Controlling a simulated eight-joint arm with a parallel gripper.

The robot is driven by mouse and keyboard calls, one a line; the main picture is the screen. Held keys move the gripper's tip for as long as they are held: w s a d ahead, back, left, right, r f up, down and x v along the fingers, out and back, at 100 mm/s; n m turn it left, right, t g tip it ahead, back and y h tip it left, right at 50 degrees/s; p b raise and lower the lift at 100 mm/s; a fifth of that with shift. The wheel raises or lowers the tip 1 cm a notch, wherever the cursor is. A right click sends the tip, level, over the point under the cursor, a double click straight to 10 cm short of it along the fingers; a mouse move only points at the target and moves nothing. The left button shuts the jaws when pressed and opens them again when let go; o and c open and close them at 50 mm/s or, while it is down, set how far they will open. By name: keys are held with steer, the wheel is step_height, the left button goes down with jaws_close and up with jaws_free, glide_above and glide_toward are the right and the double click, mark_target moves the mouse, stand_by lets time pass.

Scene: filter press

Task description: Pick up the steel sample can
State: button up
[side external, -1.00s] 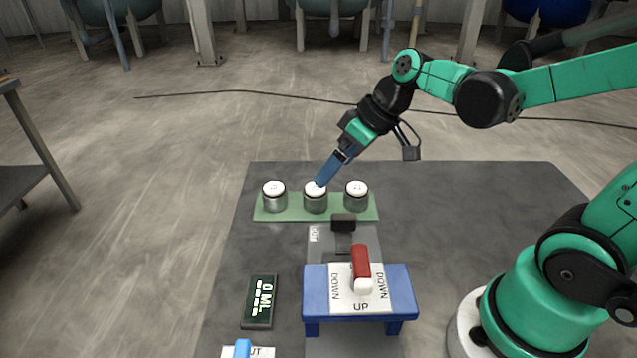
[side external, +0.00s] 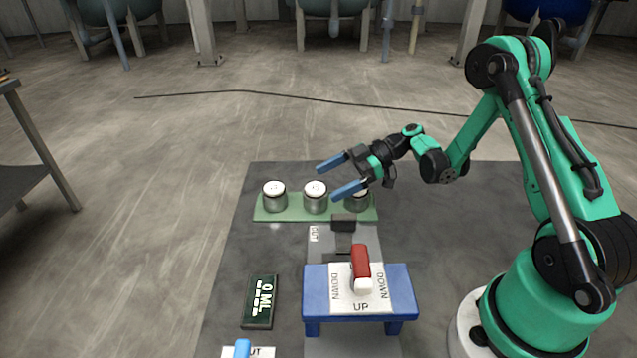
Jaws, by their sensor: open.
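Three steel cans with white lids stand upright in a row on a green mat (side external: 292,217): a left can (side external: 273,198), a middle can (side external: 315,199) and a right can (side external: 358,202). I cannot tell from labels which one is the sample can. My gripper (side external: 332,179) is open and empty, with its two blue fingers spread and pointing left. In the picture the fingers lie near the middle and right cans. The near finger covers part of the right can. I see no contact with any can.
A blue stand (side external: 403,293) with a red-and-white lever (side external: 361,268) marked UP and DOWN stands in front of the mat. A dark block (side external: 343,222) sits close to the mat. A display reading 0 ML (side external: 260,302) lies left. The dark tabletop (side external: 450,230) is clear at right.

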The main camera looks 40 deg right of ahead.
mark_target(315, 194)
steer(key=shift+x, duration=1.5)
steer(key=c, duration=1.4)
steer(key=shift+r, duration=0.1)
steer(key=shift+c, duration=0.2)
